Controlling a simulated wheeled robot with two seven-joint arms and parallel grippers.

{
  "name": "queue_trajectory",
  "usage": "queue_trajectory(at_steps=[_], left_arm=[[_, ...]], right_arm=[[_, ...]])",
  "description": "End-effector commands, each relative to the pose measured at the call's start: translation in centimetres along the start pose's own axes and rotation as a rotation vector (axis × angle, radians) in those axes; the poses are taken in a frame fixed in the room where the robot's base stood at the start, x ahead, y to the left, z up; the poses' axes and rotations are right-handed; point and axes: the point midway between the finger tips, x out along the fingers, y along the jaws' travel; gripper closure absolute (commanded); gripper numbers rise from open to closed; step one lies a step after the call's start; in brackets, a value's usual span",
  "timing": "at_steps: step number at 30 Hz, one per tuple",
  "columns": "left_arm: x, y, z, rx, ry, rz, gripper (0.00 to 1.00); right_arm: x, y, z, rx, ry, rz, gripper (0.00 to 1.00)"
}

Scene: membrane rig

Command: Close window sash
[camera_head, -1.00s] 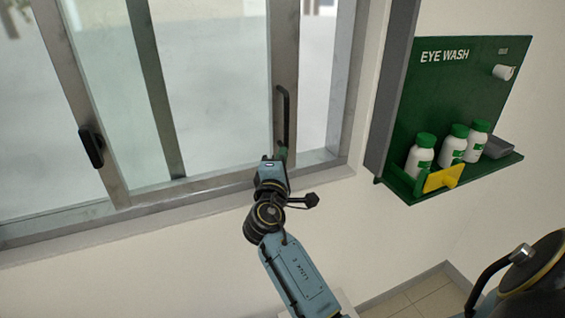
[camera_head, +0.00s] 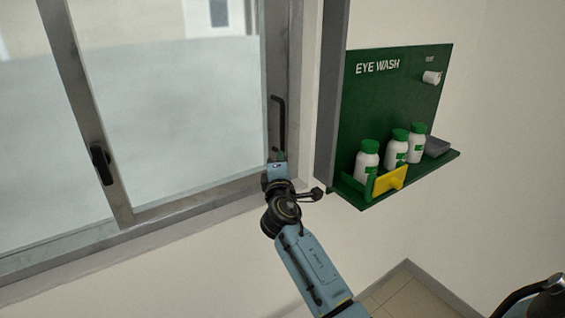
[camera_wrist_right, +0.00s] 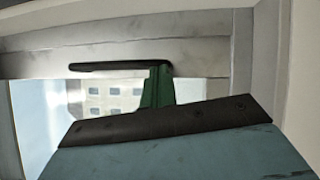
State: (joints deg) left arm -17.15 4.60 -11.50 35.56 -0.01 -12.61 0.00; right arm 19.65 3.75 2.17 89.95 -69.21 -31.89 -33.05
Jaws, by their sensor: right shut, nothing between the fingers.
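The window sash is a large sliding pane in a grey metal frame, with its glass (camera_head: 170,110) filling the upper left of the head view. Its right stile (camera_head: 279,60) stands close against the right jamb (camera_head: 304,90), with no clear gap between them. A dark upright bar handle (camera_head: 281,122) sits on that stile; it also shows in the right wrist view (camera_wrist_right: 115,66). My right gripper (camera_head: 280,156) is shut and empty at the handle's lower end. Its green finger (camera_wrist_right: 158,86) overlaps one end of the handle; whether they touch is unclear. My left gripper is not in view.
A green eye wash station (camera_head: 400,110) with several white bottles and a yellow piece projects from the wall just right of the window. A black latch (camera_head: 101,163) is on the sash's left stile. The wall below the window is bare.

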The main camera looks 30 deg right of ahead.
Motion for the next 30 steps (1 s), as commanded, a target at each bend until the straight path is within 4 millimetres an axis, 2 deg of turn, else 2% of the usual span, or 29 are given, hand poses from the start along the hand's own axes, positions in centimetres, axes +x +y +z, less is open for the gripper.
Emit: queue_trajectory(at_steps=[6, 11, 15, 24, 30], left_arm=[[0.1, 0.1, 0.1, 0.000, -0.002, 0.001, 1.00], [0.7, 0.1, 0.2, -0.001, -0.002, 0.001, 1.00], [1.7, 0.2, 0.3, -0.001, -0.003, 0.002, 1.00], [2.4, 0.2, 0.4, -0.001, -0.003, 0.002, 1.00], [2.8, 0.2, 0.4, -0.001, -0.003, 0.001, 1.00]], right_arm=[[-0.1, 0.1, -0.1, 0.001, 0.000, 0.002, 1.00], [-1.3, -0.1, -1.4, 0.004, 0.001, 0.002, 1.00], [-3.5, -0.2, -3.2, 0.003, 0.002, 0.002, 1.00], [-10.0, -0.1, -2.9, 0.003, 0.001, 0.000, 1.00], [-12.3, 0.0, -2.9, 0.001, 0.001, 0.002, 1.00]])
